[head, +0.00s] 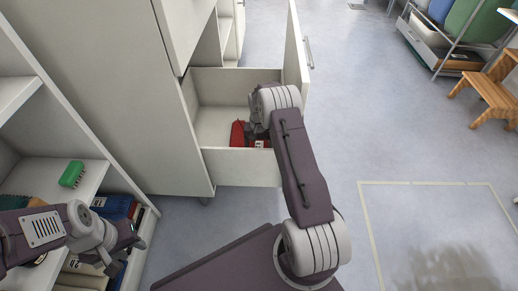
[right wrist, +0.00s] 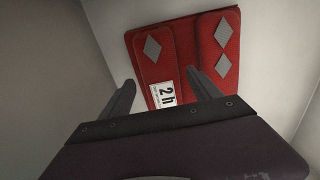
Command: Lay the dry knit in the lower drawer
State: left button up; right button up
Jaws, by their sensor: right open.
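The knit (head: 237,134) is red and lies folded on the floor of the open lower drawer (head: 240,168). In the right wrist view the knit (right wrist: 190,50) shows grey diamonds and a white tag reading "2 h". My right gripper (right wrist: 162,84) is open above the knit, with its fingers apart and nothing held between them. In the head view my right arm hides that gripper and part of the knit. My left gripper (head: 126,256) is at the lower left by the shelves, with its fingers apart and empty.
A cabinet door (head: 295,50) stands open just behind the drawer. The shelf unit (head: 88,180) at the left holds a green brush (head: 72,174) and several books. A wooden stool (head: 490,92) and a rack (head: 440,52) stand at the right. The floor between is clear.

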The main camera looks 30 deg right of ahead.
notch_tip(320, 180, up, 11)
jog(key=p, duration=0.6)
jog(key=shift+f+p, duration=0.2)
jog(key=shift+p, duration=0.2)
